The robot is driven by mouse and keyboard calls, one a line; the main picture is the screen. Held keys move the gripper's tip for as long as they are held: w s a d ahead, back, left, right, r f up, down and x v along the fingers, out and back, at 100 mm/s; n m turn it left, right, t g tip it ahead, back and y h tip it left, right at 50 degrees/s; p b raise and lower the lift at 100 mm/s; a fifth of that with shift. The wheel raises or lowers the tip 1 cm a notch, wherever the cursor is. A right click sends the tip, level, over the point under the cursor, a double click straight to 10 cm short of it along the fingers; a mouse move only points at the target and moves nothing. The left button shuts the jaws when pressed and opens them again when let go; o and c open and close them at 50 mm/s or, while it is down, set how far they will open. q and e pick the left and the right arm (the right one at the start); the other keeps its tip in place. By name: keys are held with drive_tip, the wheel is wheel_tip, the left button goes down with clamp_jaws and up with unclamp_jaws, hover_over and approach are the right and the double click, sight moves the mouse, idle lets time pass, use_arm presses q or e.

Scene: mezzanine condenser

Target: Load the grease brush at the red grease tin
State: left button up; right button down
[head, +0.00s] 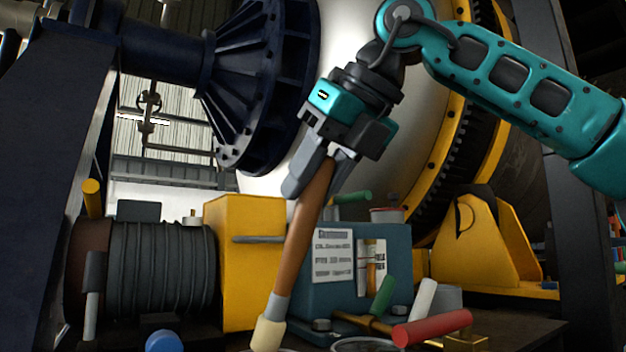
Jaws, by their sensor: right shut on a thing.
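My right gripper (318,178) is in the upper middle and is shut on the grease brush (303,235). The brush has a long brown handle, a grey ferrule and a pale cream head. It slants steeply, with its head (268,334) low near the bottom edge. No wholly red tin is clear. My left gripper is not in view.
A blue-grey box with a printed label (333,258) stands close behind the brush. A yellow block (245,255) and a dark cable drum (160,270) are to the left. A red-handled tool (432,327) and other handles lie at lower right. A large flanged drum fills the back.

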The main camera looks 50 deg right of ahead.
idle(0.5)
drive_tip(key=shift+f+b, duration=0.5)
drive_tip(key=shift+f, duration=0.2)
idle(1.0)
